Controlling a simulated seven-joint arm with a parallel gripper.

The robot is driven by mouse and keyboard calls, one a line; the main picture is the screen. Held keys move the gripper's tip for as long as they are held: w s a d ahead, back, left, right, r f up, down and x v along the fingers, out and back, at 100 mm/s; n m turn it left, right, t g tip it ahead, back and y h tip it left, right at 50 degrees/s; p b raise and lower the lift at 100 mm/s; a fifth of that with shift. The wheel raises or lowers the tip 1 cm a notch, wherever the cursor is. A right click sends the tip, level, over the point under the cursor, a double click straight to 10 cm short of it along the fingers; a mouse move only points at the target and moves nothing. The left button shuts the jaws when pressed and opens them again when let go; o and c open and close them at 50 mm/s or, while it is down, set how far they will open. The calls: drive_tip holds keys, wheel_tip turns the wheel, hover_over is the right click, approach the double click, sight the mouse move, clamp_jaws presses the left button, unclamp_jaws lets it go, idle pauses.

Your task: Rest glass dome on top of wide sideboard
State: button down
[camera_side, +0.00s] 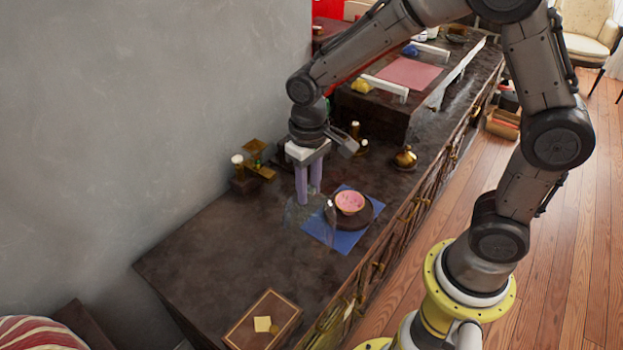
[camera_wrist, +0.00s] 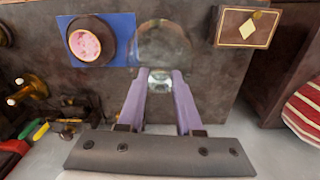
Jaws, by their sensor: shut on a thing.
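The clear glass dome (camera_side: 296,215) is faint in the side view, just left of the round base. In the wrist view the dome (camera_wrist: 160,42) shows as a see-through disc beyond the fingers. My gripper (camera_side: 309,198) has its purple fingers shut on the dome's knob; the wrist view shows the fingertips (camera_wrist: 160,76) at either side of it. The dome is over the wide dark sideboard (camera_side: 215,255); I cannot tell whether its rim touches the top. The pink bowl (camera_side: 350,202) sits uncovered on a dark round base (camera_side: 361,219).
A blue mat (camera_side: 343,242) lies under the round base. A brown box (camera_side: 262,320) with a pale diamond lies near the front end. Brass pieces (camera_side: 254,160) stand by the wall, and a brass pot (camera_side: 405,158) behind. The sideboard's left stretch is clear.

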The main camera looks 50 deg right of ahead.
sight(309, 198)
drive_tip(key=shift+f, duration=4.55)
drive_tip(key=c, duration=0.5)
unclamp_jaws()
drive_tip(key=shift+o, duration=0.3)
drive_tip(key=o, duration=0.4)
drive_tip(key=shift+r, duration=3)
